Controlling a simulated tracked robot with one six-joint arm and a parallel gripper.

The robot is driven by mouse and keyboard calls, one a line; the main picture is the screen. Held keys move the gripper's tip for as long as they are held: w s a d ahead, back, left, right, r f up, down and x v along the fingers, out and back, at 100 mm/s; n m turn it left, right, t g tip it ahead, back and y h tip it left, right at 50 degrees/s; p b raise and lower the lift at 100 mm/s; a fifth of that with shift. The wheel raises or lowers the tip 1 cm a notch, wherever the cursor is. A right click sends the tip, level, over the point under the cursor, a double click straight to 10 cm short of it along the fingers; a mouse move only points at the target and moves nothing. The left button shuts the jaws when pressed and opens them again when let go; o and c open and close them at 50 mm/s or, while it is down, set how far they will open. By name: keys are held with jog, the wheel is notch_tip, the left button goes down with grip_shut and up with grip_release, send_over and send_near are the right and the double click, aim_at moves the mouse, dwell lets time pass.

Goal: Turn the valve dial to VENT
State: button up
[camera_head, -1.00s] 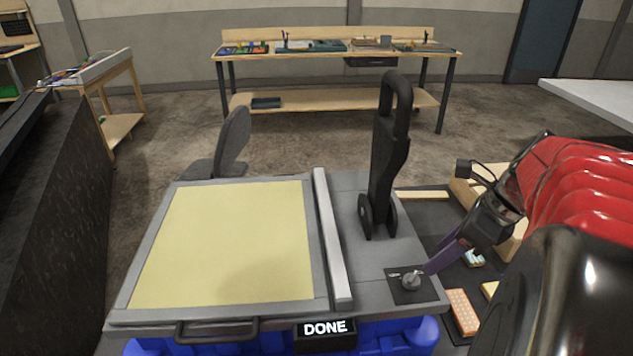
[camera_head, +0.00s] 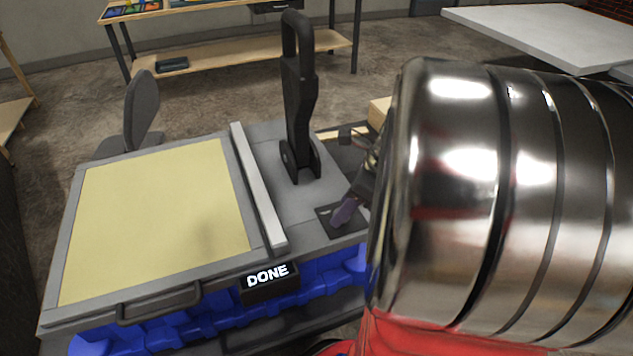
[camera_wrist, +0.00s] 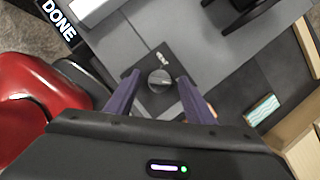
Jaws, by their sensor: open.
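The valve dial (camera_wrist: 159,80) is a small round grey knob on a black square plate (camera_wrist: 150,62), with tiny white lettering beside it that I cannot read. In the wrist view the two purple fingers of my gripper (camera_wrist: 158,80) are open, one on each side of the dial. I cannot tell whether they touch it or hover above it. In the head view the gripper (camera_head: 345,211) is over the plate (camera_head: 324,214), and the fingers and my arm hide the dial.
The grey console (camera_head: 262,197) holds a yellow panel (camera_head: 155,220), an upright black lever (camera_head: 299,110) and a raised light bar (camera_head: 258,185). A lit display reading DONE (camera_head: 268,279) is on its front. A wooden box (camera_wrist: 300,135) stands beside it.

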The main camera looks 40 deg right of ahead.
jog(key=c, duration=1)
jog(key=shift+c, duration=0.2)
jog(key=shift+n, duration=0.5)
jog(key=n, duration=0.1)
jog(key=n+g+y, duration=0.1)
jog(key=n, duration=0.1)
jog(key=shift+w+d+n, duration=0.15)
jog(key=shift+n, duration=0.15)
jog(key=n+g, duration=0.1)
jog(key=n, duration=0.1)
jog(key=n+y, duration=0.1)
jog(key=n, duration=0.1)
jog(key=shift+w+d+n+g, duration=0.1)
jog(key=shift+w+n+g, duration=0.05)
jog(key=shift+n+g, duration=0.2)
jog(key=n+g, duration=0.2)
jog(key=n, duration=0.2)
jog(key=shift+w, duration=0.15)
jog(key=n+g, duration=0.1)
jog(key=n, duration=0.3)
jog(key=shift+w+n, duration=0.15)
jog(key=shift+n, duration=0.1)
jog(key=shift+g, duration=0.25)
